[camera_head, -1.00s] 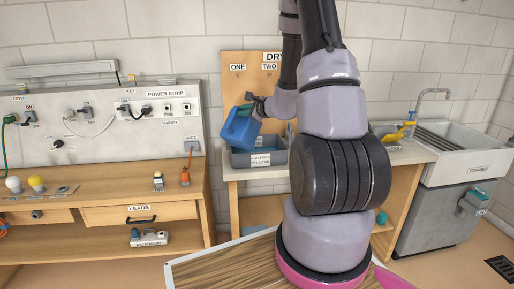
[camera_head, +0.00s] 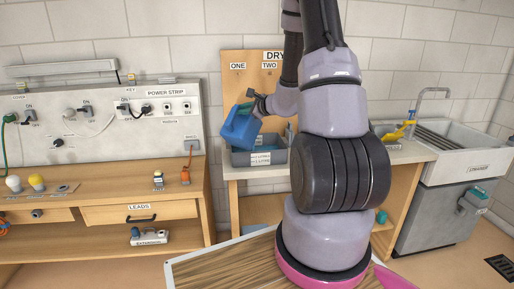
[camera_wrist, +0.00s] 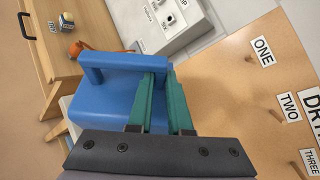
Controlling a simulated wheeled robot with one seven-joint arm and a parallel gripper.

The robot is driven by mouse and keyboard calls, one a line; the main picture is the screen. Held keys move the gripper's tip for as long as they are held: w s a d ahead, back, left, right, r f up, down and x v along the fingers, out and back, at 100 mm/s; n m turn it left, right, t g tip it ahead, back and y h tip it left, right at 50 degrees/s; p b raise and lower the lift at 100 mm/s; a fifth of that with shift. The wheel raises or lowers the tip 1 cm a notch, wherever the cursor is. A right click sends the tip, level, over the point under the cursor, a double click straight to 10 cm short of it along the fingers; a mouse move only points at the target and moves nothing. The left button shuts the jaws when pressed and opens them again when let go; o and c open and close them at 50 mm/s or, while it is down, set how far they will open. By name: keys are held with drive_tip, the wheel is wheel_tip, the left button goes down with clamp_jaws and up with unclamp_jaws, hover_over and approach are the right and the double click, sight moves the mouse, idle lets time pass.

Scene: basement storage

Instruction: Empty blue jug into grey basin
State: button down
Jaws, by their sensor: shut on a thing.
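The blue jug (camera_head: 240,125) is held tilted above the grey basin (camera_head: 262,158) in the head view. The basin stands on the wooden counter and carries white labels on its front. My gripper (camera_wrist: 158,85) is shut on the blue jug's handle, with its green fingers on it in the wrist view. The jug's body (camera_wrist: 100,98) fills the left middle of the wrist view. The jug's spout and any liquid leaving it cannot be made out. My arm hides part of the counter to the right of the basin.
A pegboard (camera_head: 238,87) marked ONE and TWO stands behind the basin. A power strip panel (camera_head: 105,120) and bench with drawers are on the left. A sink (camera_head: 470,160) is on the right, with a yellow item (camera_head: 408,131) near it.

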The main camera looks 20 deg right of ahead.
drive_tip(key=shift+w+d+r+m+g+y+p, duration=0.1)
drive_tip(key=shift+w+d+m+g+y+p, duration=0.15)
drive_tip(key=shift+w+d+m+p, duration=0.45)
drive_tip(key=shift+w+d+m+g+y+p, duration=0.15)
drive_tip(key=shift+d+m+g+p, duration=0.25)
drive_tip(key=shift+p, duration=0.55)
idle(3.7)
drive_tip(key=shift+w+d+f+m+y+p, duration=0.15)
drive_tip(key=shift+w+d+f+m+p, duration=0.15)
drive_tip(key=shift+d+f, duration=0.2)
drive_tip(key=shift+w+d+f+m+y+p, duration=0.15)
drive_tip(key=shift+w+d+f+m+p, duration=0.05)
drive_tip(key=shift+d+f+p, duration=0.2)
idle(1.7)
